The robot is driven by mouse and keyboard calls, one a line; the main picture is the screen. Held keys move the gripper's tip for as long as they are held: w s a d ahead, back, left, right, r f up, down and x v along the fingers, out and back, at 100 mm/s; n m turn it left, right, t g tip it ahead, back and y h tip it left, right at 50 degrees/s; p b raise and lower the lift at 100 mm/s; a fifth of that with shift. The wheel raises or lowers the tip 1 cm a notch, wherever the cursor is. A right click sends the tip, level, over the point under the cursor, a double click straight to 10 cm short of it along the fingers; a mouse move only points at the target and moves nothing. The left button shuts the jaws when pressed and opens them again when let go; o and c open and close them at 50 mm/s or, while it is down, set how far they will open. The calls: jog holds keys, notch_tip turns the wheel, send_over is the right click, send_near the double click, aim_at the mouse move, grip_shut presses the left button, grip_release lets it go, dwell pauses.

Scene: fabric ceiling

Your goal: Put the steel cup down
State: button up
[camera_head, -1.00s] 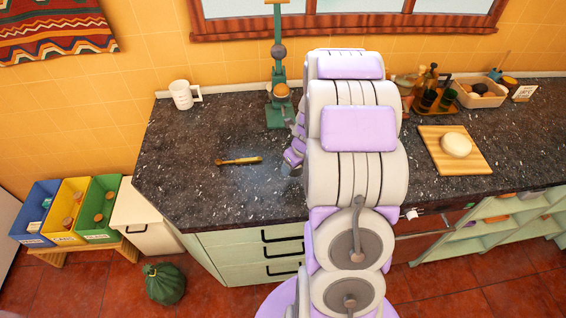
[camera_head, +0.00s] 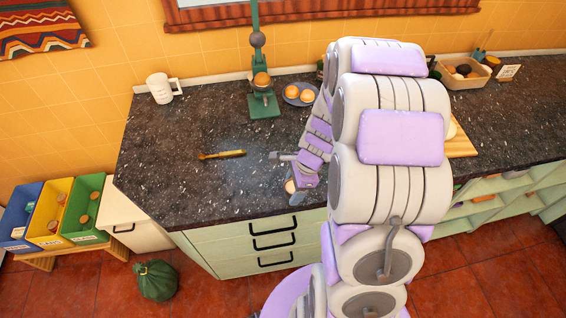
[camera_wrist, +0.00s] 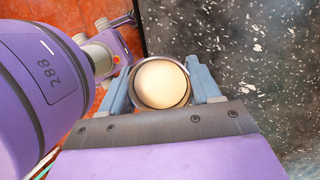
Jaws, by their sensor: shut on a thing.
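My gripper (camera_wrist: 161,76) is shut on the steel cup in the wrist view, with one blue-grey finger on each side. The cup's thin metal rim (camera_wrist: 160,57) circles a smooth, round, cream-coloured content. In the head view my gripper (camera_head: 287,170) is near the front edge of the dark speckled counter (camera_head: 200,190). A small pale round patch shows just below the gripper there; the cup's body is mostly hidden. I cannot tell the gap between the cup and the counter.
A brass-coloured tool (camera_head: 222,154) lies left of my gripper. A white mug (camera_head: 160,88), a green press (camera_head: 262,100) and a plate of oranges (camera_head: 299,95) stand behind. A board (camera_head: 461,146) is partly hidden by my arm. Bare counter lies around the brass tool.

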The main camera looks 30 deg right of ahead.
jog(key=b, duration=0.2)
send_over(286, 170)
jog(key=s, duration=0.1)
jog(key=shift+s+d+f, duration=0.15)
jog(key=shift+d+f, duration=0.1)
jog(key=shift+f, duration=0.35)
jog(key=shift+w+d, duration=0.1)
jog(key=shift+w, duration=0.4)
jog(key=shift+f+b, duration=0.55)
jog(key=shift+f, duration=1.25)
jog(key=o, duration=1.1)
